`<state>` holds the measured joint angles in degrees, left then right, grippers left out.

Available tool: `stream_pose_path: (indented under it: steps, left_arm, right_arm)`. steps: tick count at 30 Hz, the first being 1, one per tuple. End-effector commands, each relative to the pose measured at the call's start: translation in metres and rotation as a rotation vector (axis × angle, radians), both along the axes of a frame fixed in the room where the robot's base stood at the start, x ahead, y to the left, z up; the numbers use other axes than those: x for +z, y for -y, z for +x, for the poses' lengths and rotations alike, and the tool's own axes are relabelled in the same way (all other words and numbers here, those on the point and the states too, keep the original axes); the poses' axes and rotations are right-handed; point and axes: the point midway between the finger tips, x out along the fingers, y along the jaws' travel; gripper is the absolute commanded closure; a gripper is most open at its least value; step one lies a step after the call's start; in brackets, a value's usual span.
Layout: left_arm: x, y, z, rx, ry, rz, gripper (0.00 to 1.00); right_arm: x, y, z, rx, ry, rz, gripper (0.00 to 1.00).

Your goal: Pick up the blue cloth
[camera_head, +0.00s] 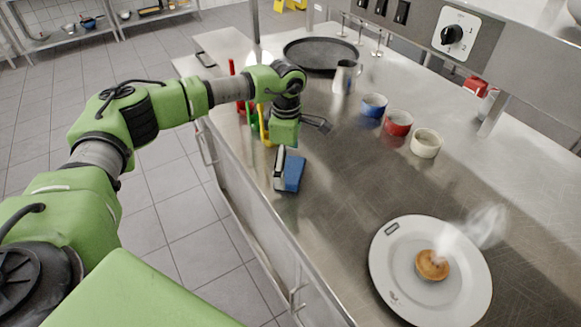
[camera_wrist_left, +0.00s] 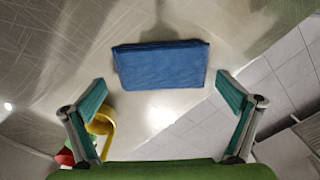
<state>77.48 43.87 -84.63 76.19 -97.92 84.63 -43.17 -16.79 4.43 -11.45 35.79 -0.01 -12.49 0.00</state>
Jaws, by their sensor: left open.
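The blue cloth (camera_head: 296,173) lies folded on the steel counter (camera_head: 345,205), near its left edge in the head view. In the left wrist view the whole cloth (camera_wrist_left: 160,66) shows as a flat blue rectangle, ahead of and between the two fingers. My left gripper (camera_head: 299,146) is above the counter beside the cloth, open and empty. One finger partly covers the cloth in the head view. The fingers (camera_wrist_left: 161,92) are spread wider than the cloth in the left wrist view. My right gripper is not in view.
Red, green and yellow items (camera_head: 265,127) stand close behind my left gripper. A metal pitcher (camera_head: 346,77), blue (camera_head: 373,105), red (camera_head: 399,122) and cream (camera_head: 426,143) cups stand farther back. A white plate (camera_head: 390,283) with a steaming pie (camera_head: 432,264) is at front right. The middle counter is clear.

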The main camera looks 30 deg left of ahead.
Motion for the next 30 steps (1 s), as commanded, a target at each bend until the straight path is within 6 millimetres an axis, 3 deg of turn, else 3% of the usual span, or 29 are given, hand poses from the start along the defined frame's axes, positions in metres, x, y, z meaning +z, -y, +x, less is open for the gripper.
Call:
stream_pose_path:
  steps: [7, 11, 12, 23, 30]
  left_arm:
    - [-0.003, 0.000, 0.000, 0.000, 0.000, 0.000, 0.00]
    - [-0.003, 0.000, 0.000, 0.000, 0.000, 0.000, 0.31]
    - [-0.003, 0.000, 0.000, 0.000, 0.000, 0.000, 0.34]
    - [-0.002, 0.000, 0.000, 0.000, 0.001, 0.000, 0.38]
    - [0.018, 0.000, 0.002, -0.001, 0.006, 0.000, 0.38]
  right_arm:
    - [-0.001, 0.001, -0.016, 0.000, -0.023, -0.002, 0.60]
    - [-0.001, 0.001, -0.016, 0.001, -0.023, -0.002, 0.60]
    - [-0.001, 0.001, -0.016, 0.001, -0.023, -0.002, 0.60]
    - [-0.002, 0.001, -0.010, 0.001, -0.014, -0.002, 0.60]
    - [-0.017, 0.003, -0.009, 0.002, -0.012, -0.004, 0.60]
